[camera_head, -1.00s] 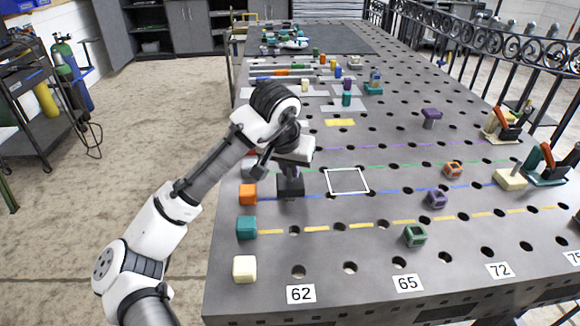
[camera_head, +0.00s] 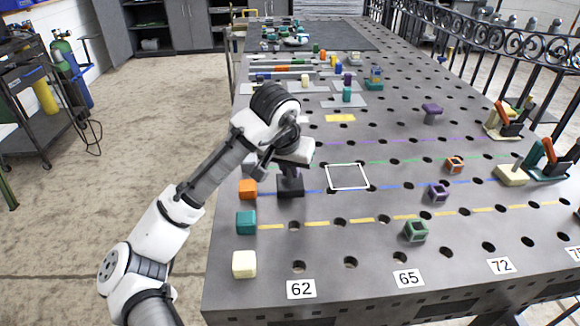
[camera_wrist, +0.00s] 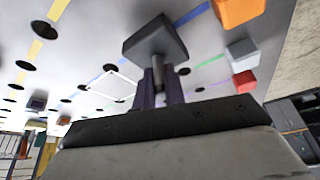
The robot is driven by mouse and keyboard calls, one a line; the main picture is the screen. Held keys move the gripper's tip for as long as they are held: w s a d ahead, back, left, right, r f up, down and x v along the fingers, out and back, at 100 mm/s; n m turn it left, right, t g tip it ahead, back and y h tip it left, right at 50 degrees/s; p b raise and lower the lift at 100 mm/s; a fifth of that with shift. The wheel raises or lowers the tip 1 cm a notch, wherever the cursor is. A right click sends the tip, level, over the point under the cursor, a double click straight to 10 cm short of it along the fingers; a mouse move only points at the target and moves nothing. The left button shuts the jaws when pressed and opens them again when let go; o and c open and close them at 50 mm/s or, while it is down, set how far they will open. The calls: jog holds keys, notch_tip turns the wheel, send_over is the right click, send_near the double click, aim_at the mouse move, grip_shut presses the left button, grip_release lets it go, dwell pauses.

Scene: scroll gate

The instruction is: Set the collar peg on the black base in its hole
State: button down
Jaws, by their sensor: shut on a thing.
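My gripper (camera_head: 292,171) points down over the left part of the perforated table. It is shut on the grey peg (camera_wrist: 160,50), with the peg between the two dark purplish fingers in the wrist view. The square black base (camera_head: 290,187) is at the end of the peg. It shows as a dark square plate in the wrist view (camera_wrist: 138,46). It sits by the left end of the blue line, right of the orange block. I cannot tell whether the base touches the table. The collar is hard to make out.
The perforated table (camera_head: 330,255) has rows of dark holes and coloured lines. A white square outline (camera_head: 347,177) lies right of my gripper. Orange (camera_head: 248,189), teal (camera_head: 246,222) and cream (camera_head: 245,264) blocks line the left edge. A purple piece (camera_head: 432,113) stands farther right.

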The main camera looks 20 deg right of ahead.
jog(key=shift+f, duration=0.5)
jog(key=c, duration=1.4)
grip_release()
jog(key=v, duration=1.4)
jog(key=shift+f, duration=0.1)
